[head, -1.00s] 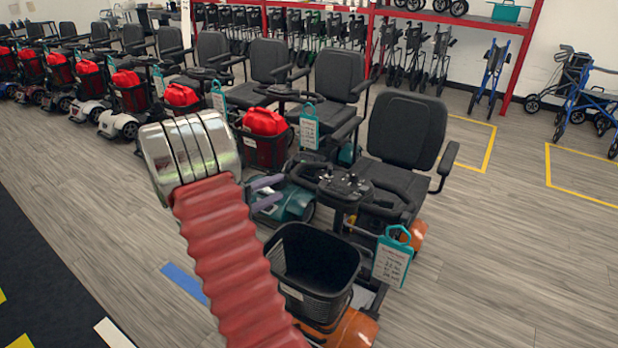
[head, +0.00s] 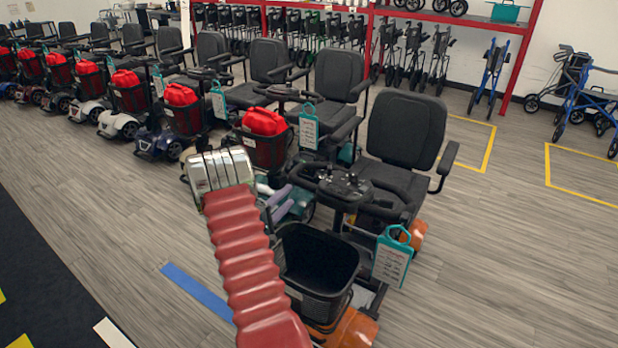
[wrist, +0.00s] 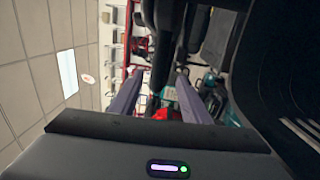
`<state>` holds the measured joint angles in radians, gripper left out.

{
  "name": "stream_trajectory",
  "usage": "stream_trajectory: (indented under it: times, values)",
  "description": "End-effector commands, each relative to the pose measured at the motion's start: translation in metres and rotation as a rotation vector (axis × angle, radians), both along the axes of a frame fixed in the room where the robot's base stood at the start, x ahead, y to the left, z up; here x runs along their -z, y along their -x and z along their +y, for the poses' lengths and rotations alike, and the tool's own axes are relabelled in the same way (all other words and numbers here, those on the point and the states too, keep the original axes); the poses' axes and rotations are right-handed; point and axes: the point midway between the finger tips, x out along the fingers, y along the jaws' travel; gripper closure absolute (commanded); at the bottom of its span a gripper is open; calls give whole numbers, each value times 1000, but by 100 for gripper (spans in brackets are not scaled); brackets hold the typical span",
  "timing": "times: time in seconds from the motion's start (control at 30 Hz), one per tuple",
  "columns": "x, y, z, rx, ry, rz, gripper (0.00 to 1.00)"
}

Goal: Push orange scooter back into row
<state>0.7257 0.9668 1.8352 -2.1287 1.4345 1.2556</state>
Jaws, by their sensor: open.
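The orange scooter (head: 352,328) stands at the near right end of the row, with orange fenders, a black seat (head: 405,130), a black front basket (head: 318,268) and a teal tag (head: 392,256). It sits further forward than the scooter beside it. My gripper (head: 289,199) is open, its two purple-grey fingers just left of the scooter's handlebar and above the basket. In the wrist view, a dark bar shows between the fingers (wrist: 158,74); I cannot tell whether they touch it. My red ribbed arm hides part of the scooter's front left side.
A teal scooter with a red bag (head: 264,121) in its basket stands close behind my gripper. Several more scooters line up to the left. A blue floor line (head: 197,291) lies left of my arm.

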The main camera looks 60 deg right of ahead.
Motion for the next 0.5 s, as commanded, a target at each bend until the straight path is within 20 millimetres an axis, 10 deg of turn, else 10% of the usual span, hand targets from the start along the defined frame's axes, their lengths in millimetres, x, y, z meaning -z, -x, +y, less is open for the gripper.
stream_trajectory:
  times: [0.5]
  values:
    - [-3, 10, -56, 3, 1, -1, 57]
